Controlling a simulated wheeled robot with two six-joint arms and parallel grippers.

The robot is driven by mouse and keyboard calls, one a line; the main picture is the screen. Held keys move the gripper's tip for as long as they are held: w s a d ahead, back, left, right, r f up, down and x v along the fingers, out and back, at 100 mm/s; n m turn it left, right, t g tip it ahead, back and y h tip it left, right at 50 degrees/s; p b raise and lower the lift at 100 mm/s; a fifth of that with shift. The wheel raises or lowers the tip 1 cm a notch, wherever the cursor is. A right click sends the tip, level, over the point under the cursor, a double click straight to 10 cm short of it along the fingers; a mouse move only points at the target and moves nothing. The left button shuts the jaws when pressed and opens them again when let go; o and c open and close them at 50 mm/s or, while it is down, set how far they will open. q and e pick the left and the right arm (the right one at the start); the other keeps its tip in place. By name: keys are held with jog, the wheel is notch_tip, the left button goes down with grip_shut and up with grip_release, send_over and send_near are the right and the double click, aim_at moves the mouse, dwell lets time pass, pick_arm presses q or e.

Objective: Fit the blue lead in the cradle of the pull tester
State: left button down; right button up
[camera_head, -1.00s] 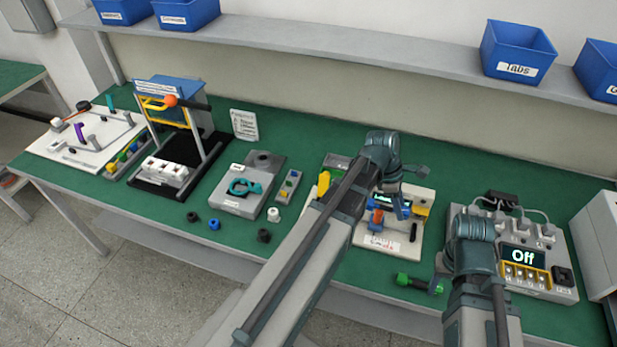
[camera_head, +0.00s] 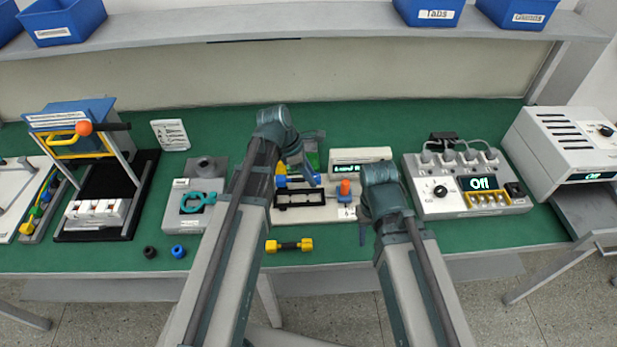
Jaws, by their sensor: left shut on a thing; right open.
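The pull tester (camera_head: 330,212) is the pale device in the middle of the bench, with a lit display (camera_head: 360,171), an orange knob (camera_head: 346,187) and a black frame. My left gripper (camera_head: 303,172) is over its back left part. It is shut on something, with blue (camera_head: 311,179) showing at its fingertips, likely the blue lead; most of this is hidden. I cannot tell whether it touches the cradle. My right gripper (camera_head: 363,212) is at the tester's right side, largely hidden behind its own arm; it is open.
A yellow-ended part (camera_head: 289,245) lies in front of the tester. A black cap (camera_head: 150,252) and a blue cap (camera_head: 178,251) lie further left. A power unit reading "Off" (camera_head: 470,200) stands on the right. A grey fixture (camera_head: 185,215) stands left of my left arm.

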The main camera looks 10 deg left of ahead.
pick_arm(q)
jog(key=shift+f, duration=0.1)
pick_arm(e)
jog(key=shift+f, duration=0.1)
pick_arm(q)
notch_tip(320, 180, down, 6)
jog(key=b, duration=0.5)
jog(key=shift+r+b, duration=0.25)
jog(key=shift+b, duration=0.15)
pick_arm(e)
notch_tip(320, 180, down, 6)
jog(key=shift+r, duration=0.25)
pick_arm(q)
jog(key=shift+f+b, duration=0.7)
jog(key=shift+f, duration=0.05)
pick_arm(e)
jog(key=shift+f, duration=0.75)
pick_arm(q)
jog(key=shift+c, duration=2.3)
grip_release()
jog(key=p+v, duration=1.1)
jog(key=v, duration=0.1)
jog(key=shift+d, duration=0.1)
jog(key=shift+p+v, duration=0.9)
jog(key=shift+v, duration=0.1)
pick_arm(e)
notch_tip(320, 180, up, 13)
